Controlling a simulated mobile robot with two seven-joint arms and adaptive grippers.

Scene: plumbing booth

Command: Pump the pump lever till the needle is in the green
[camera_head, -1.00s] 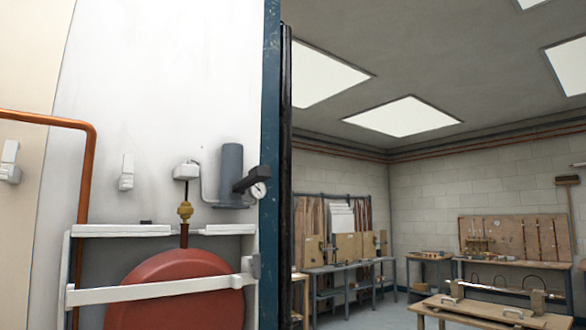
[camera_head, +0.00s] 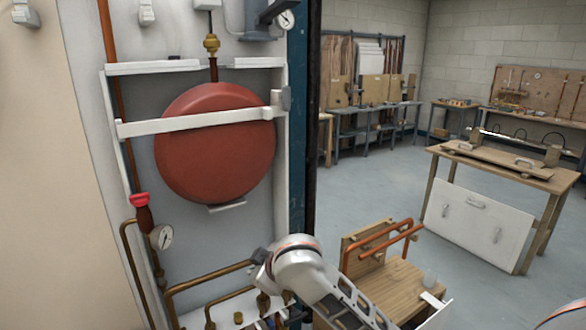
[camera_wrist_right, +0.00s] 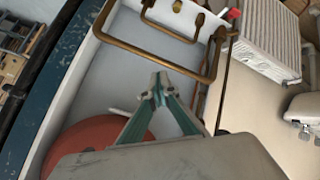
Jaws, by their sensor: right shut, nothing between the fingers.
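A grey-blue cylinder (camera_head: 255,18) stands on a bracket at the top of the head view, cut off by the frame edge. A dark bar, possibly the pump lever, sticks out beside it (camera_head: 274,8). A round white gauge (camera_head: 286,19) sits just below the bar; its needle is too small to read. My right arm (camera_head: 300,268) comes in from the lower right, well below the cylinder. In the right wrist view, my right gripper (camera_wrist_right: 158,82) is shut and empty, near brass pipes and apart from the cylinder. My left gripper is out of view.
A red round vessel (camera_head: 215,140) hangs behind a white bar (camera_head: 195,122). A second gauge (camera_head: 160,237) and a red-handled valve (camera_head: 139,200) are at left. Brass pipes (camera_head: 210,275) run below. A wooden stand (camera_head: 385,285) and a workbench (camera_head: 500,167) are to the right.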

